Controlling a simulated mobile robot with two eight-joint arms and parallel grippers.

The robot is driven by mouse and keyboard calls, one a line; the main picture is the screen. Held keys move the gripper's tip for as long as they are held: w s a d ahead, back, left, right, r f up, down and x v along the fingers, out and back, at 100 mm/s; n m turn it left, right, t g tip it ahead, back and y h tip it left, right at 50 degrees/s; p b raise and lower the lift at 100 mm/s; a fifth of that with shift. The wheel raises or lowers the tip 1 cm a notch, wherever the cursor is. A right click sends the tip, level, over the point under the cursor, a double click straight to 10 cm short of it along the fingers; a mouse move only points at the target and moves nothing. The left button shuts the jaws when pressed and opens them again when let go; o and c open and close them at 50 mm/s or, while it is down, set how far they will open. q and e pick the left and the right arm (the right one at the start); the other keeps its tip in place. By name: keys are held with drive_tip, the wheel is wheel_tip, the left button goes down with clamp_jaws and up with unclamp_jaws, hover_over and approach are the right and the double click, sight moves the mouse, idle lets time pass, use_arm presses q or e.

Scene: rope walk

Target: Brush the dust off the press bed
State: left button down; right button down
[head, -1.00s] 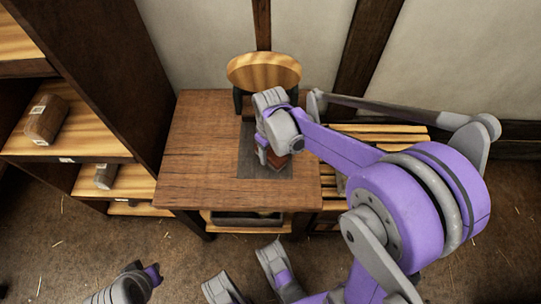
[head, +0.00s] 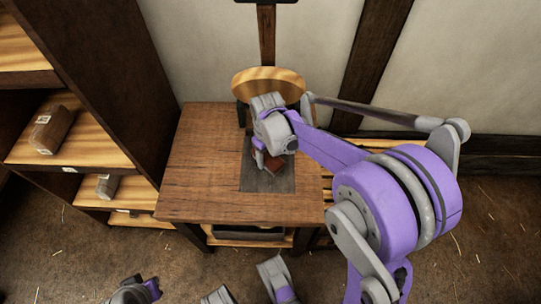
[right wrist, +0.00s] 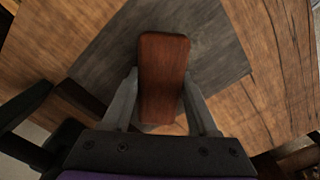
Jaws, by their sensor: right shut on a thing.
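The press bed (head: 255,182) is a dark grey square on the brown wooden table. My right gripper (head: 266,163) is over it, pointing down, toward its back half. The gripper is shut on a reddish-brown wooden brush (right wrist: 163,75), whose smooth back shows between the two fingers in the right wrist view. In the head view, a little of the brush (head: 274,163) shows beside the fingers. The bristles are hidden, so I cannot tell whether they touch the bed. The bed also shows in the right wrist view (right wrist: 212,50); I cannot make out distinct dust. My left gripper's fingers do not show.
A round wooden disc (head: 268,84) stands behind the bed at the table's back. The table's left side (head: 200,160) is bare. A tall dark shelf (head: 110,80) with wrapped blocks stands close on the left. A slatted wooden surface (head: 370,143) lies right of the table.

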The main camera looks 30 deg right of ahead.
sight(262, 174)
drive_tip(key=shift+s+a+f, duration=0.1)
drive_tip(key=shift+s+a, duration=0.45)
drive_tip(key=shift+s, duration=0.35)
drive_tip(key=shift+s+a+f, duration=0.1)
drive_tip(key=shift+s+a, duration=0.4)
drive_tip(key=shift+s, duration=0.35)
drive_tip(key=shift+s+a+r+p, duration=0.15)
drive_tip(key=shift+s+a, duration=0.2)
drive_tip(key=shift+s, duration=0.2)
drive_tip(key=shift+s+a+f+p, duration=0.15)
drive_tip(key=shift+s+a, duration=0.15)
drive_tip(key=shift+s, duration=0.2)
drive_tip(key=shift+s+a+r+p, duration=0.15)
drive_tip(key=shift+s+a, duration=0.2)
drive_tip(key=shift+s, duration=0.2)
drive_tip(key=shift+w+a+r, duration=0.15)
drive_tip(key=shift+w+a, duration=0.35)
drive_tip(key=shift+a, duration=0.2)
drive_tip(key=shift+w+d+f, duration=0.1)
drive_tip(key=shift+w+d, duration=0.45)
drive_tip(key=shift+w, duration=0.3)
drive_tip(key=shift+w+d+f, duration=0.1)
drive_tip(key=shift+w+d, duration=0.4)
drive_tip(key=shift+w, duration=0.35)
drive_tip(key=shift+w+d+r, duration=0.1)
drive_tip(key=shift+w+d, duration=0.45)
drive_tip(key=shift+w, duration=0.35)
drive_tip(key=shift+w+d+r, duration=0.1)
drive_tip(key=shift+w+d, duration=0.45)
drive_tip(key=shift+w, duration=0.3)
